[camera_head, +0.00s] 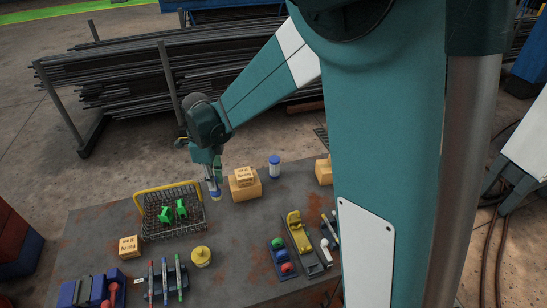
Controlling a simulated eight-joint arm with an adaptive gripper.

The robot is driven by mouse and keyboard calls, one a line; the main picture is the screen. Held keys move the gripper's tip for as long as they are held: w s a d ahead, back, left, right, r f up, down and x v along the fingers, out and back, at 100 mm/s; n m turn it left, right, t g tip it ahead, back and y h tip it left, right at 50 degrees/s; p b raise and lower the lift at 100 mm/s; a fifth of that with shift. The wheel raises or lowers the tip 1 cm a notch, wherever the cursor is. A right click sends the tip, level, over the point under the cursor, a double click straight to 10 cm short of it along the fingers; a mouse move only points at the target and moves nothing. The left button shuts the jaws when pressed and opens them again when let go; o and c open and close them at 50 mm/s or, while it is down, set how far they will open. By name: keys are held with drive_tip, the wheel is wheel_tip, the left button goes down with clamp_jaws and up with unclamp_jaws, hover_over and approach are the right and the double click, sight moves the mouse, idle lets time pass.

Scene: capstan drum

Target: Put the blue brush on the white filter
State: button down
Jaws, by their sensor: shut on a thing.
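My gripper (214,188) is shut, pointing down above the table just right of the wire basket. A small object with blue and yellow on it (216,195) shows at its fingertips; it is too small to tell whether this is the blue brush. A white cylinder with a blue top (274,168), perhaps the white filter, stands upright at the back of the table, right of my gripper and apart from it. A dark rack at the front holds slim upright items, one bluish (164,272).
The wire basket (172,222) has a yellow handle and green items. Cardboard boxes (245,190), a small box (129,246), a yellow-lidded pot (201,257) and a tray with coloured pieces (282,258) stand around. The middle of the table (238,230) is clear.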

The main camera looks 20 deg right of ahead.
drive_tip(key=w+d+r+m+p, duration=0.1)
drive_tip(key=w+d, duration=0.5)
drive_tip(key=d, duration=0.3)
drive_tip(key=w+d+r+m+p, duration=0.1)
drive_tip(key=w+d+r+m, duration=0.1)
drive_tip(key=w+d, duration=0.5)
drive_tip(key=w+d+r+m+p, duration=0.1)
drive_tip(key=w+d, duration=0.5)
drive_tip(key=d, duration=0.7)
drive_tip(key=shift+w+r+m, duration=0.2)
drive_tip(key=shift+r+m, duration=0.1)
drive_tip(key=shift+r, duration=0.15)
drive_tip(key=shift+d, duration=0.1)
wheel_tip(320, 180, down, 6)
drive_tip(key=shift+f, duration=0.2)
drive_tip(key=shift+f, duration=1.8)
drive_tip(key=shift+f, duration=0.2)
